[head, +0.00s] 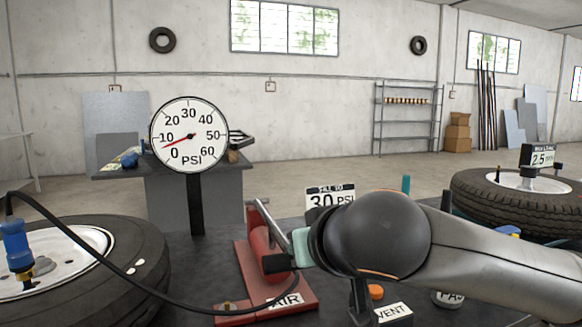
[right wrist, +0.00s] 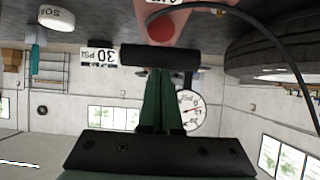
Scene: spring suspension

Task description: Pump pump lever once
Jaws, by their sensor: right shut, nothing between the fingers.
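The red pump (head: 262,252) stands on a red base on the dark table, with a label reading AIR. Its silver lever (head: 263,217) slopes down to the right toward a black handle (head: 275,263). In the right wrist view, which is upside down, the black handle (right wrist: 158,57) lies across my fingertips. My right gripper (head: 299,245) is at the handle, shut and empty; I cannot tell whether it touches. Its green fingers (right wrist: 163,100) are together. The gauge (head: 188,135) has its red needle a little below 10 PSI. My left gripper is not in view.
A tire with a blue valve fitting (head: 17,245) lies at left, with a black hose running to the pump. A VENT label (head: 393,312) and orange button (head: 375,291) are below my right arm. A 30 PSI sign (head: 330,197) stands behind; another tire (head: 525,205) is at right.

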